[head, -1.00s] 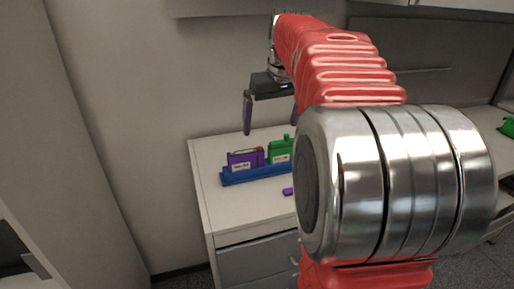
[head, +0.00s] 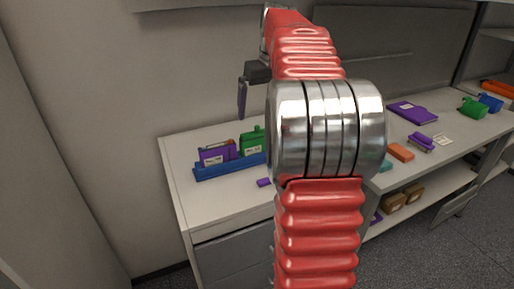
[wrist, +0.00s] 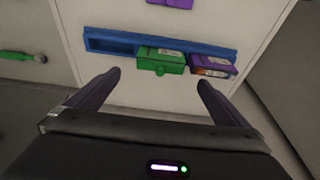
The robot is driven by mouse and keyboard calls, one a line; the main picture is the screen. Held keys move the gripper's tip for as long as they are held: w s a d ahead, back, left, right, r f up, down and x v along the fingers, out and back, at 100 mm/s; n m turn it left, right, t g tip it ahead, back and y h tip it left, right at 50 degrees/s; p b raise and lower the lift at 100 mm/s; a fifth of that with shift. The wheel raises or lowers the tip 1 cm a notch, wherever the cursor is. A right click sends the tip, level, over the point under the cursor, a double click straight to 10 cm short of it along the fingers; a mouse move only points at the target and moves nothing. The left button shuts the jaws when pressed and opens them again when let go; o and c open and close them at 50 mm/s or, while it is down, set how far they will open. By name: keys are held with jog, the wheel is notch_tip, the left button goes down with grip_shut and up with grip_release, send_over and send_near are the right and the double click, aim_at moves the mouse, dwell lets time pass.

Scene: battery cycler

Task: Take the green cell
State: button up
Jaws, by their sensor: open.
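The green cell (head: 252,142) stands in a blue rack (head: 205,173) on the white cabinet top, to the right of a purple cell (head: 217,155). In the wrist view the green cell (wrist: 158,62) shows with a pale label, beside the purple cell (wrist: 212,68) in the blue rack (wrist: 108,44). My gripper (wrist: 160,79) is open and empty. Its fingertips lie to either side of the green cell in that picture, apart from it. In the head view one finger shows above the rack; the other is hidden by my arm.
A small purple piece (head: 263,182) lies in front of the rack. A wall stands close behind the rack. One end of the rack is empty.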

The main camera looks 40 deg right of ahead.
aim_at(258, 130)
jog(key=x, duration=0.7)
jog(key=shift+w+f, duration=0.1)
jog(key=shift+f, duration=0.2)
jog(key=shift+x, duration=2.55)
jog(key=shift+w, duration=0.15)
jog(key=shift+c, duration=0.3)
jog(key=shift+r, duration=0.1)
jog(key=c, duration=1.2)
jog(key=shift+r, duration=0.1)
jog(key=shift+c, duration=0.2)
notch_tip(258, 130, up, 10)
jog(key=shift+f, duration=0.1)
